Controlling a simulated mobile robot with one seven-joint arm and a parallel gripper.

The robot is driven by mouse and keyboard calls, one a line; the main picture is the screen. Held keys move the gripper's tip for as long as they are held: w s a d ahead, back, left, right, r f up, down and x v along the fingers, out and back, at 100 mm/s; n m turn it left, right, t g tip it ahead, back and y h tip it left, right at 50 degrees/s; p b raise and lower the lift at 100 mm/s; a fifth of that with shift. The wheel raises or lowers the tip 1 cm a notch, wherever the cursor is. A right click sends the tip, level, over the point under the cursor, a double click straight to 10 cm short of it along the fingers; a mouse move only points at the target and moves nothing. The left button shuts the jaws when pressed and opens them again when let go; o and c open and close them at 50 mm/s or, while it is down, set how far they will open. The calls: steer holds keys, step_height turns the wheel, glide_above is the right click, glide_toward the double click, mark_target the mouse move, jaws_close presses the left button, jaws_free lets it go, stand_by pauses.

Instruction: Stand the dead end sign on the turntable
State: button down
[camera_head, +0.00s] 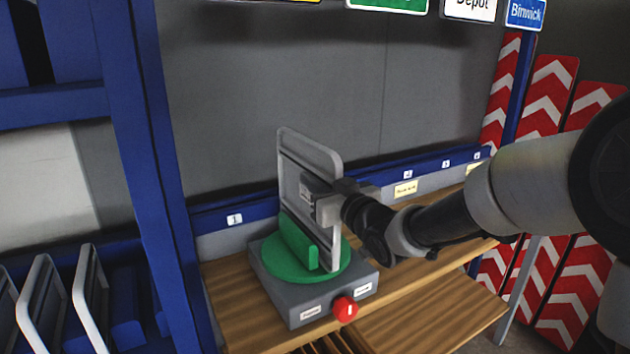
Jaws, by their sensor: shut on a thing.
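A grey sign panel (318,153) with rounded corners stands upright, its back or edge side toward me, so its face is hidden. I cannot read whether it is the dead end sign. My gripper (308,192) is shut on the sign around mid-height, coming from the right. The turntable has a green disc (273,264) with a raised green block on a grey base. The sign's lower edge is down at the disc, right behind and beside the block. I cannot tell whether it rests fully in a slot.
A red knob (346,309) sits on the front of the turntable base. The wooden bench (232,300) has a numbered blue rail (262,208) behind it. A blue post (150,180) stands at left, beside a rack with several signs (90,295). Red-white chevron boards (545,110) stand at right.

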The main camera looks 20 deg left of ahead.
steer(key=shift+f+b, duration=0.3)
steer(key=shift+b, duration=0.05)
steer(key=c, duration=1.7)
jaws_free()
steer(key=p+v, duration=0.1)
steer(key=v, duration=1.6)
steer(key=shift+s+d+p, duration=0.15)
steer(key=shift+d+p, duration=0.1)
steer(key=shift+p, duration=0.15)
